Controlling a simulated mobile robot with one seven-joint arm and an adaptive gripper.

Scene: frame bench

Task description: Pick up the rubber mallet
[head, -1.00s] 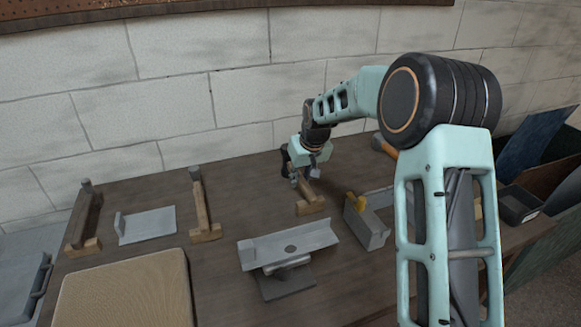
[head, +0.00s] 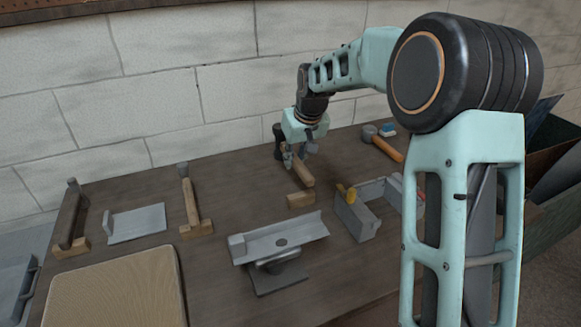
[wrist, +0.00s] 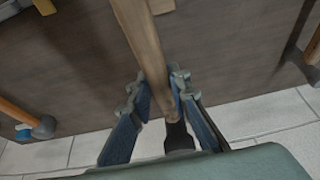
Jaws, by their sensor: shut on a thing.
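The rubber mallet has a light wooden handle (head: 304,176) and a black head (head: 278,133) at the back middle of the bench in the head view. My gripper (head: 290,158) is shut on it near the head end. In the wrist view, the handle (wrist: 143,42) runs up between the two fingers (wrist: 160,100), and the dark head (wrist: 179,135) is close to the palm. The handle's near end is just above a small wooden block (head: 300,199), with a gap showing. My wrist hides part of the mallet.
An orange-handled hammer (head: 388,149) lies to the right. A grey metal vice-like piece (head: 355,218) with a yellow part and a grey angled plate (head: 280,240) stand in front. Two other handled tools (head: 191,205) (head: 72,222) lean on blocks at left. A tan board (head: 115,290) lies front left.

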